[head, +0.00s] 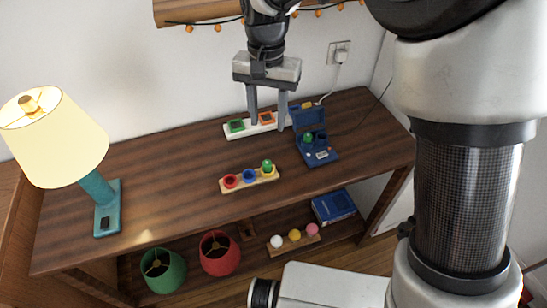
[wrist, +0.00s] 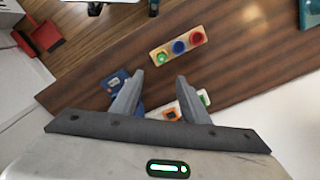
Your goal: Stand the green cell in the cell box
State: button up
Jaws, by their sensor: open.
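The blue cell box (head: 322,158) stands on the right part of the desk with its lid raised at the back. A green cell (head: 308,138) shows upright in its left opening; the opening beside it looks dark and empty. In the wrist view the box (wrist: 116,80) is partly hidden behind a finger. My gripper (head: 267,126) is open with nothing between its fingers. It points down in front of the white strip, left of the box. The wrist view also shows the gripper (wrist: 160,78) apart from the box.
A white strip (head: 247,131) with green and orange squares lies at the back. A wooden holder (head: 240,183) with red, blue and green round pieces lies nearer the front. A lamp (head: 96,186) stands left. The desk's left middle is clear.

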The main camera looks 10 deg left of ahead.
jog(key=b, duration=0.2)
send_over(267, 162)
jog(key=f, duration=1)
jog(key=shift+s+d+f, duration=0.1)
jog(key=shift+d+f, duration=0.05)
jog(key=shift+d, duration=0.1)
jog(key=shift+a+f, duration=0.15)
jog(key=shift+f, duration=1.3)
jog(key=shift+a+f, duration=0.1)
jog(key=shift+f, duration=1.35)
jog(key=shift+c, duration=0.3)
jog(key=shift+r, duration=0.1)
grip_shut()
